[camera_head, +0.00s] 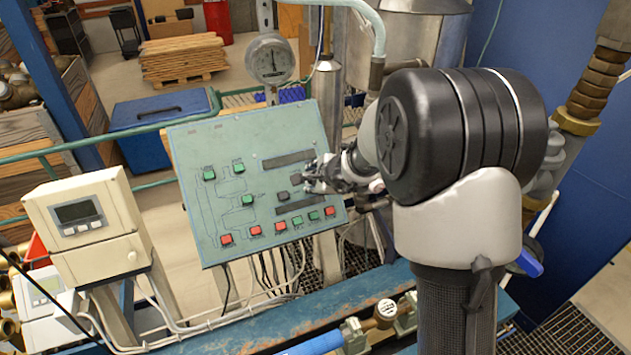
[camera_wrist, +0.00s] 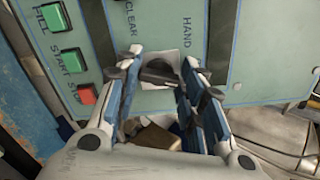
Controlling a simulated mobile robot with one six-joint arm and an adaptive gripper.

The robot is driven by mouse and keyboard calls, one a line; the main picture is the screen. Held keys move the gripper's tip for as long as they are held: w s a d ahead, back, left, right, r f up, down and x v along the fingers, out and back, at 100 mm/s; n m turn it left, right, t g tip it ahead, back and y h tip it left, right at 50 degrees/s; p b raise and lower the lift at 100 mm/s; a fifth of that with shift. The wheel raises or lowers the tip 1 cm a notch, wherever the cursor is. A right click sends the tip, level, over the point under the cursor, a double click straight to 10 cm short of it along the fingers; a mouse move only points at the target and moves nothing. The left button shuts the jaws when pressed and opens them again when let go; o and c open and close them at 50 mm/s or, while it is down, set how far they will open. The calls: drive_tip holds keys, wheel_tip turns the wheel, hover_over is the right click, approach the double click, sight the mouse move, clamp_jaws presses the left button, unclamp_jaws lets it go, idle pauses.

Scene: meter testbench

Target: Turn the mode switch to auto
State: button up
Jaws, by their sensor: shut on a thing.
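The mode switch is a dark knob (camera_wrist: 158,72) on a pale square plate in the wrist view. The word HAND is printed to its right and CLEAR to its left. My gripper (camera_wrist: 165,80) has one finger on each side of the knob and is shut on it. In the head view my gripper (camera_head: 314,182) reaches the right part of the green control panel (camera_head: 187,150) from the right. There the gripper largely hides the switch, and I cannot tell which way it points.
Green and red push buttons (camera_head: 255,230) line the panel's lower part. In the wrist view, buttons (camera_wrist: 68,60) lie left of the fingers. A beige meter box (camera_head: 85,215) stands left of the panel, and a round gauge (camera_head: 270,58) rises behind it. A blue bench (camera_head: 270,325) runs below.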

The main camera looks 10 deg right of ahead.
drive_tip(key=m, duration=0.5)
drive_tip(key=shift+r+b, duration=0.1)
drive_tip(key=shift+b, duration=0.25)
drive_tip(key=shift+o, duration=0.2)
drive_tip(key=o, duration=1)
drive_tip(key=shift+o, duration=0.2)
drive_tip(key=v, duration=1.2)
